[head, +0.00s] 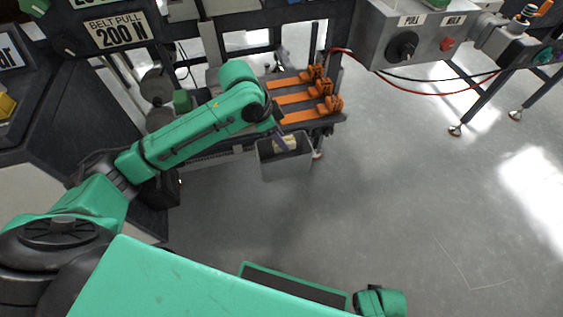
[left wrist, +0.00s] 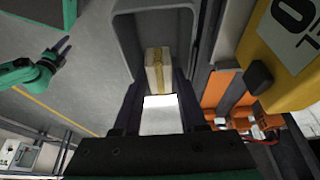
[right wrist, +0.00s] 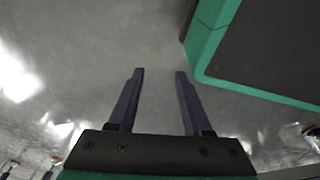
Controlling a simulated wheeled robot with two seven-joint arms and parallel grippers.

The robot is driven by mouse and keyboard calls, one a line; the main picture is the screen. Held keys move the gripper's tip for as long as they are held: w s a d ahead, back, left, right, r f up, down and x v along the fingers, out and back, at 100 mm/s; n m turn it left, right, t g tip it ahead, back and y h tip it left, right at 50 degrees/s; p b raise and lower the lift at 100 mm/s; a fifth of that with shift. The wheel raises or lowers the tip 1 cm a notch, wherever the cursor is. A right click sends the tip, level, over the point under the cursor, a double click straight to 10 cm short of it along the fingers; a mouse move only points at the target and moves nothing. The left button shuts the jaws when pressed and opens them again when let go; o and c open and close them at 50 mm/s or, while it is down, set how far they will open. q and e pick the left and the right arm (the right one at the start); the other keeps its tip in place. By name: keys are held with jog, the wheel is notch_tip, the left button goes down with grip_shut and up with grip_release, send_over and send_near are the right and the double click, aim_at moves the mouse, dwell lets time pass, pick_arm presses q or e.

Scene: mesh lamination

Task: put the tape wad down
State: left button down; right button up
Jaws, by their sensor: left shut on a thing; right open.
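The tape wad (left wrist: 158,70) is a pale tan block with a yellow strip and a bright white near end. My left gripper (left wrist: 160,88) is shut on it, with one dark finger on each side. In the head view my left gripper (head: 283,142) points down into the mouth of a grey open bin (head: 286,168), and the wad shows only as a small pale patch there. The bin's wall (left wrist: 126,40) surrounds the wad's far end in the left wrist view. I cannot tell whether the wad touches the bin's floor. My right gripper (right wrist: 158,75) is open and empty over bare floor.
Several orange fixtures (head: 300,97) lie on a dark bench just behind the bin. A grey control box (head: 410,38) with a black knob and red and black cables stands at the upper right. The floor (head: 400,180) to the right is clear.

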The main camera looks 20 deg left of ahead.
pick_arm(q)
notch_tip(320, 180, down, 9)
jog(key=shift+f+b, duration=0.2)
jog(key=shift+b, duration=0.95)
jog(key=shift+f, duration=0.1)
pick_arm(e)
jog(key=w+r, duration=0.2)
jog(key=w+a+r, duration=0.1)
jog(key=shift+w+a+r, duration=0.1)
jog(key=shift+w+r, duration=0.25)
jog(key=shift+w, duration=0.05)
pick_arm(q)
jog(key=c, duration=0.7)
grip_release()
jog(key=shift+c, duration=0.2)
pick_arm(e)
jog(key=shift+f, duration=0.1)
